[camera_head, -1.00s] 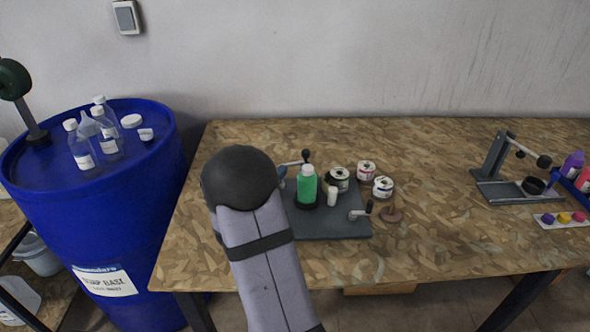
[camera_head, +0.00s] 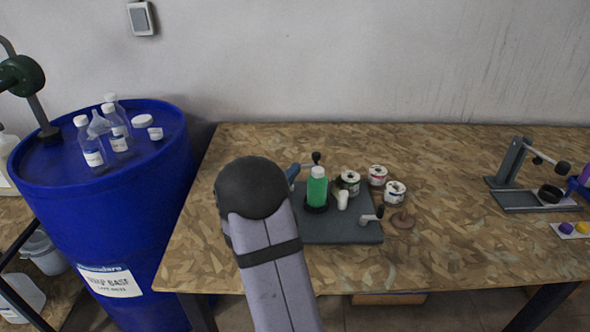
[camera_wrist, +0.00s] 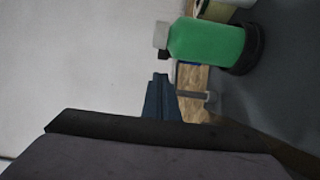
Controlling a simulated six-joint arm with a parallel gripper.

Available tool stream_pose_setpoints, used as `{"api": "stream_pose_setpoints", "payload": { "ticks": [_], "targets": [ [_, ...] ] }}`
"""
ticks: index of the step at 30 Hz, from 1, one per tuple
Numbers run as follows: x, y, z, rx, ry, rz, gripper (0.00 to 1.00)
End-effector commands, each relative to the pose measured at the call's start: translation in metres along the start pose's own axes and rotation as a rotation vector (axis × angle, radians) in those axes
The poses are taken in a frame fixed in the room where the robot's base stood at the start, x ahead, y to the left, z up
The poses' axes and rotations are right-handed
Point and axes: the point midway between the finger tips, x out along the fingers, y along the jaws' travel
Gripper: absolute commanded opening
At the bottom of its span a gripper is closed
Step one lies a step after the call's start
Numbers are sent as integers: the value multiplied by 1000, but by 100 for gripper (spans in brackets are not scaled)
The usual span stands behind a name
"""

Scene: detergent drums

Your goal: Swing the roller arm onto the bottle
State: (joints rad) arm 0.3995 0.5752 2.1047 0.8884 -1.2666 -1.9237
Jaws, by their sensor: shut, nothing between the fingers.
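A green bottle (camera_head: 317,189) with a pale cap stands upright in a dark round holder on a grey base plate (camera_head: 345,231). It also shows large in the wrist view (camera_wrist: 208,42). A small white roller (camera_head: 343,200) sits just right of the bottle; I cannot tell whether it touches. A crank with a dark handle (camera_head: 379,211) is at the plate's right. A rod with a black knob (camera_head: 316,158) is behind the bottle. My gripper (camera_head: 293,171) is left of the bottle, partly hidden by my arm. Its blue fingers (camera_wrist: 160,78) look closed and empty.
Another grey stand (camera_head: 512,165) is at the far right. A blue drum (camera_head: 100,220) with small bottles is left. The right middle of the table (camera_head: 450,180) is clear.

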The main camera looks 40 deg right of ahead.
Motion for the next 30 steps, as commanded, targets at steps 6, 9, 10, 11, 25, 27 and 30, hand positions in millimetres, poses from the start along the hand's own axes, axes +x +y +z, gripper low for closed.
{"api": "stream_pose_setpoints", "payload": {
  "ticks": [6, 9, 10, 11, 25, 27, 30],
  "targets": [
    [32, 0, 1, 1, -3, 1, 0],
    [48, 0, 1, 1, -3, 1, 0],
    [52, 0, 1, 1, -2, 0, 0],
    [56, 0, 1, 0, -2, 0, 0],
    [86, 0, 0, 0, 1, 0, 0],
    [86, 0, 0, 0, 1, 0, 0],
    [86, 0, 0, 0, 1, 0, 0]
  ]
}}
